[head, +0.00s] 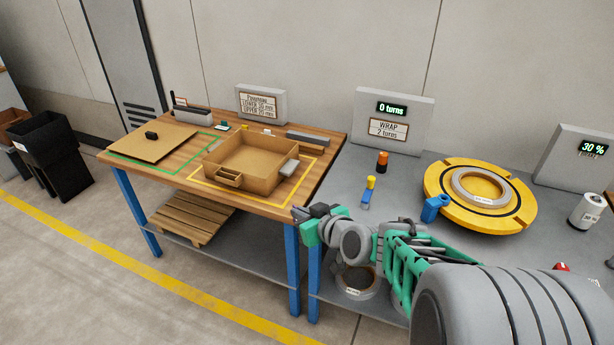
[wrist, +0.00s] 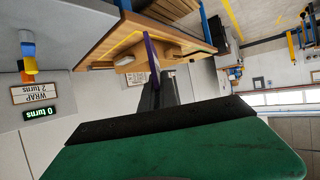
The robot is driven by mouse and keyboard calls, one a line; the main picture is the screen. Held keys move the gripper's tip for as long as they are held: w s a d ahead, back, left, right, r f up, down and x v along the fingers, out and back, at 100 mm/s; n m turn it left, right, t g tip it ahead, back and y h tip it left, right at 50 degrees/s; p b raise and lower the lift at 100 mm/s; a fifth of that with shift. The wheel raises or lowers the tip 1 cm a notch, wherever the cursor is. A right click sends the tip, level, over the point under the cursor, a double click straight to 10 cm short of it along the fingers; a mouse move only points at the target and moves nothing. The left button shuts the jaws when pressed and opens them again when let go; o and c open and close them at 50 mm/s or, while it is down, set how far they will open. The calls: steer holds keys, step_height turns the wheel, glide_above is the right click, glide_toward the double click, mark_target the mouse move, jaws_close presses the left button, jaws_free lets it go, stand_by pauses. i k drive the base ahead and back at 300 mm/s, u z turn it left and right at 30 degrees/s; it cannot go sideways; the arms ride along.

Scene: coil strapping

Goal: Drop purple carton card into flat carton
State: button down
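The flat carton (head: 233,181) is an open, shallow cardboard tray inside a yellow outline on the wooden bench. It has a cardboard handle at the front and a grey piece on its right side. My gripper (head: 300,213) is at the bench's front right corner, to the right of the carton and apart from it. In the wrist view, the purple carton card (wrist: 152,58) shows as a thin strip, nearly edge-on, at the tips of my dark fingers (wrist: 156,92), which look shut on it. I cannot make the card out clearly in the head view.
A cardboard lid (head: 150,148) with a black knob lies in a green outline left of the carton. A grey bar (head: 308,139) and sign (head: 261,103) stand behind. On the grey table are a yellow turntable (head: 480,198) with a coil and small coloured tools (head: 369,190).

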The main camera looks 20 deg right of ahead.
mark_target(256, 165)
steer(key=u, duration=0.7)
steer(key=i, duration=0.5)
steer(key=u, duration=0.85)
steer(key=i, duration=1.45)
steer(key=z, duration=1.1)
steer(key=i, duration=0.5)
steer(key=z, duration=0.55)
